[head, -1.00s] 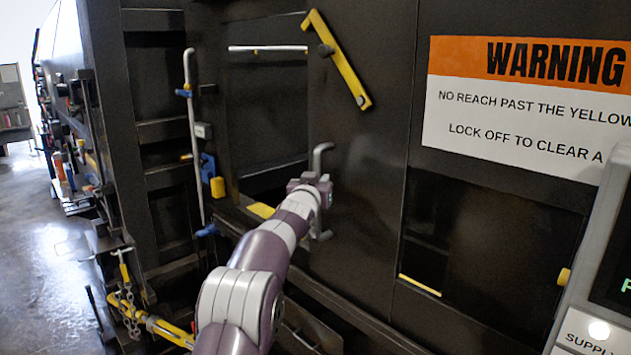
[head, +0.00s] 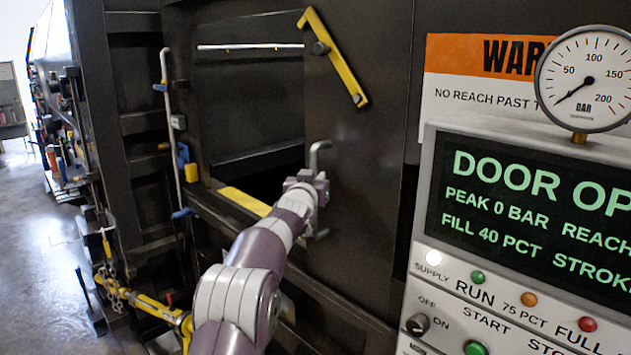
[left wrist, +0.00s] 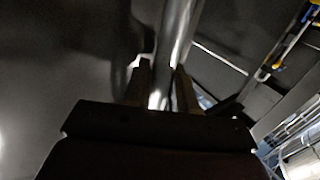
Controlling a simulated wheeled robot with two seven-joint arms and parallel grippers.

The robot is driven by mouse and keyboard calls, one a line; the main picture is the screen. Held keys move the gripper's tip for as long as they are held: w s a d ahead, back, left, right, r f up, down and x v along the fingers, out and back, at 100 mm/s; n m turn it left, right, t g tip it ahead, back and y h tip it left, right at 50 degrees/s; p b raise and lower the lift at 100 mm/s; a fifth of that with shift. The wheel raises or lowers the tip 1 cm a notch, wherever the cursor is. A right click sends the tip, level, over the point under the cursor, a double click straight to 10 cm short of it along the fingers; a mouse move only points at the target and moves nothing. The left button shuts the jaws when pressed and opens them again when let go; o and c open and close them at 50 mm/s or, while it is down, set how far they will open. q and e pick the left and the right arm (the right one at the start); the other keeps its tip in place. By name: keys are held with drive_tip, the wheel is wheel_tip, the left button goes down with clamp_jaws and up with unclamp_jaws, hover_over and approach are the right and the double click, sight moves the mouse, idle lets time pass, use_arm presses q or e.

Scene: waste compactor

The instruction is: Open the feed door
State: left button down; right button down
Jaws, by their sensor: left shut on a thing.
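The feed door (head: 355,200) is a dark flat panel with a grey vertical bar handle (head: 317,152). A dark opening (head: 250,110) shows to the left of the door's edge, with a yellow sill (head: 243,200) below it. A yellow latch bar (head: 333,57) slants across the door's top left corner. My left gripper (head: 319,187) is shut on the handle's middle; its fingers hide part of the bar. In the left wrist view the bar (left wrist: 178,35) runs between the two fingers (left wrist: 160,90). My right gripper is not in view.
A control panel (head: 530,195) with a pressure gauge (head: 588,80) stands close on the right. Its screen text begins "DOOR OP". It partly covers the warning sign (head: 450,55). A grey upright rod (head: 168,130) and yellow bars (head: 150,318) are on the left. Open floor (head: 45,255) lies far left.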

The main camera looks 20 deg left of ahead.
use_arm(q)
drive_tip(key=shift+r, duration=0.55)
drive_tip(key=c, duration=1.1)
unclamp_jaws()
drive_tip(key=shift+s+d+f, duration=0.15)
drive_tip(key=shift+s, duration=0.1)
drive_tip(key=s+b, duration=0.2)
drive_tip(key=s, duration=0.2)
drive_tip(key=s+d+b, duration=0.1)
drive_tip(key=s+b, duration=0.1)
drive_tip(key=s, duration=0.2)
drive_tip(key=s+d+b, duration=0.1)
drive_tip(key=s+b, duration=0.2)
drive_tip(key=s, duration=0.1)
drive_tip(key=shift+s+d, duration=0.2)
